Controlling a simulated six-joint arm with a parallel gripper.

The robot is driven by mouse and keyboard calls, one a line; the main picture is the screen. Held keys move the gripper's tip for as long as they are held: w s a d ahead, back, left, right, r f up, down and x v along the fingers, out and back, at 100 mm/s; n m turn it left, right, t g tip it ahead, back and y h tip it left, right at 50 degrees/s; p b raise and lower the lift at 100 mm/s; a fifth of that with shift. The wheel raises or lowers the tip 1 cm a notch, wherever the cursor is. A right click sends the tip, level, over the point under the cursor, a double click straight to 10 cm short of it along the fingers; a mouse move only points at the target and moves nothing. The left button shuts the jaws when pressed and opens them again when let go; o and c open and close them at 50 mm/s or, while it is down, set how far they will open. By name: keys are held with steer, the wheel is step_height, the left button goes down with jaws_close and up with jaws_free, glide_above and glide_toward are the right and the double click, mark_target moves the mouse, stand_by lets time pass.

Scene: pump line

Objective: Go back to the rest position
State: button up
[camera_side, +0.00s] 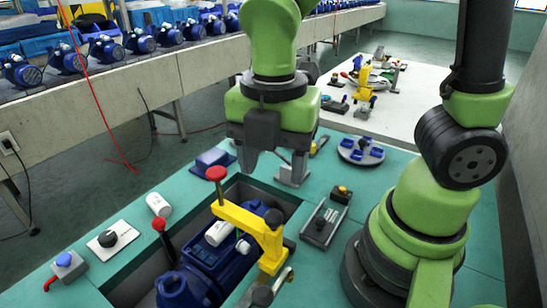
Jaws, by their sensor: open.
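My gripper (270,167) hangs from the green arm near the middle of the side view, pointing down. Its two fingers are apart and I see nothing between them. It is over the far part of the teal table (400,158), beyond the recess with the blue pump. I cannot tell its exact height above the table.
A blue pump (205,262) sits in the recess, with a yellow clamp (240,222) over it. A red knob (216,173) stands up near my gripper. A round tray (360,150) with blue parts lies to the right. Several pumps line the bench (195,70) behind.

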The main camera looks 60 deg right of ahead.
steer(key=s+d+r+m+t, duration=0.1)
steer(key=d+r+m+t, duration=0.1)
steer(key=m, duration=0.6)
steer(key=s+d+r+m+t+y, duration=0.1)
steer(key=s+d+r+m+t, duration=0.1)
steer(key=r+m, duration=0.3)
steer(key=s+d+r+m+t+y, duration=0.1)
steer(key=d+r+m+t, duration=0.1)
steer(key=m, duration=1)
steer(key=shift+s+r+t, duration=0.25)
steer(key=shift+r+t, duration=0.35)
steer(key=shift+r, duration=0.05)
